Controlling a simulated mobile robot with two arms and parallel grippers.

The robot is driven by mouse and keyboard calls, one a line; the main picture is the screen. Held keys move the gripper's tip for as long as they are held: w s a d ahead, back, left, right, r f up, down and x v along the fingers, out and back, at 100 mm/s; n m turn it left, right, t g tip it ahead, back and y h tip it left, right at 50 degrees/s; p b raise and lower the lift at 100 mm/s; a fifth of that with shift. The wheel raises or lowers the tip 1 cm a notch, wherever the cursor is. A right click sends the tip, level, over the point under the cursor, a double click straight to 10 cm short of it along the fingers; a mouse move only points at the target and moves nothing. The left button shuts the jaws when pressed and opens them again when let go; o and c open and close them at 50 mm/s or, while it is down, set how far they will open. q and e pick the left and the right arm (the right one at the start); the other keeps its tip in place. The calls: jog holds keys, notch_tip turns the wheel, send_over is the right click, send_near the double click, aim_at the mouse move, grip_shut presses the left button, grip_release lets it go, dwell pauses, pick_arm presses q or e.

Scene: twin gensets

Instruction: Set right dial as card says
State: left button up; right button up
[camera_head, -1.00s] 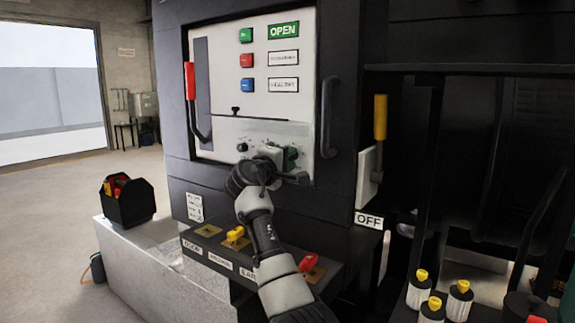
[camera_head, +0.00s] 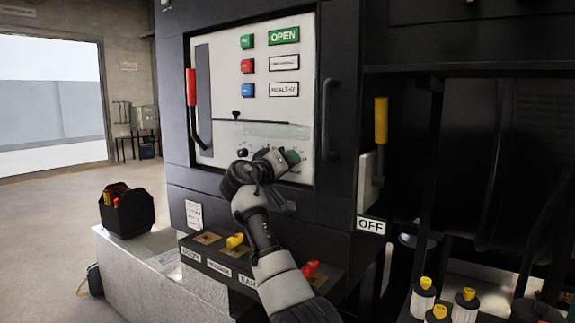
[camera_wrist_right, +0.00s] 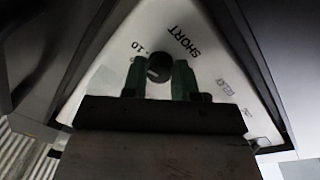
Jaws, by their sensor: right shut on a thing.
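A white control panel (camera_head: 215,70) is set in the black cabinet. My right gripper (camera_head: 290,160) reaches its lower strip, and its green fingertips are at the panel face. In the right wrist view the two green fingers (camera_wrist_right: 159,80) stand on either side of a round black dial (camera_wrist_right: 159,66), shut on it. The lettering "SHORT" and "10" shows upside down or tilted around the dial. In the head view my gripper hides the dial. A small white card (camera_head: 194,214) is on the cabinet front, its text too small to read. My left gripper is not in view.
A red-handled lever (camera_head: 191,88) is left of the panel. A yellow-handled lever (camera_head: 380,120) stands at right above an "OFF" label (camera_head: 370,224). Yellow and red switches sit on the ledge below my arm. A black tool caddy (camera_head: 127,212) stands at left.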

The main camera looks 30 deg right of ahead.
jog(key=shift+f+m, duration=0.15)
jog(key=shift+m, duration=0.15)
jog(key=o, duration=0.9)
jog(key=b+v, duration=0.2)
jog(key=v, duration=0.9)
